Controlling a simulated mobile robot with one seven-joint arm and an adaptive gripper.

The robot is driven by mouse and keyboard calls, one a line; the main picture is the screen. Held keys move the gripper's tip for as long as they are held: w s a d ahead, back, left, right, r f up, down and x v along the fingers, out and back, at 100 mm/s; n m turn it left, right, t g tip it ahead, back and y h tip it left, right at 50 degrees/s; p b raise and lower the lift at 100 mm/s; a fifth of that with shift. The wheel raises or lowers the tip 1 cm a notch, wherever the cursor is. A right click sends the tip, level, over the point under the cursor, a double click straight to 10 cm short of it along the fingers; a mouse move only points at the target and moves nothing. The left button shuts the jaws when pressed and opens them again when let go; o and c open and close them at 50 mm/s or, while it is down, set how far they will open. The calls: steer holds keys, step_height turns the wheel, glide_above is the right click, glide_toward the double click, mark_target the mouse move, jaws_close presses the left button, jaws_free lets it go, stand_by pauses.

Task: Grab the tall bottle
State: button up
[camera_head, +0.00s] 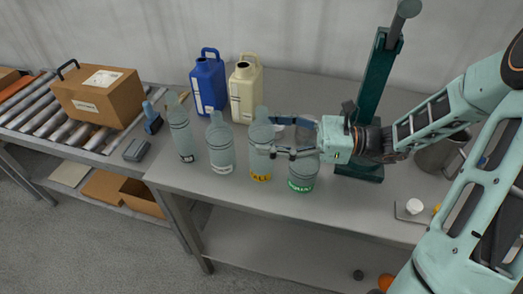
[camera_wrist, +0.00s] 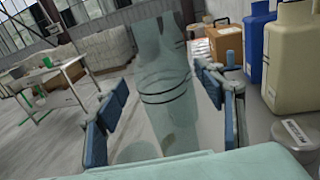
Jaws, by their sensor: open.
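Several clear grey-green bottles stand upright along the front of the grey table. The slim bottle (camera_head: 181,130) at the left end looks tall. Another bottle (camera_head: 221,145) stands to its right, then a tall bottle with yellow lettering (camera_head: 261,160). A lower vessel with green lettering (camera_head: 301,180) stands at the right, partly behind my wrist. My gripper (camera_head: 266,136) is open at the yellow-lettered bottle's upper body. In the wrist view, a clear bottle with dark bands (camera_wrist: 165,85) shows between the spread blue fingers (camera_wrist: 163,92). Contact cannot be told.
A blue jug (camera_head: 208,85) and a cream jug (camera_head: 245,93) stand behind the bottles. A dark green stand (camera_head: 372,90) rises near my wrist. A cardboard box (camera_head: 100,97) sits on the roller conveyor at left. A lidded metal can (camera_wrist: 294,137) is close at right in the wrist view.

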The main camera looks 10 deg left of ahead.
steer(key=shift+a, duration=0.1)
steer(key=shift+c, duration=0.4)
steer(key=c, duration=1.2)
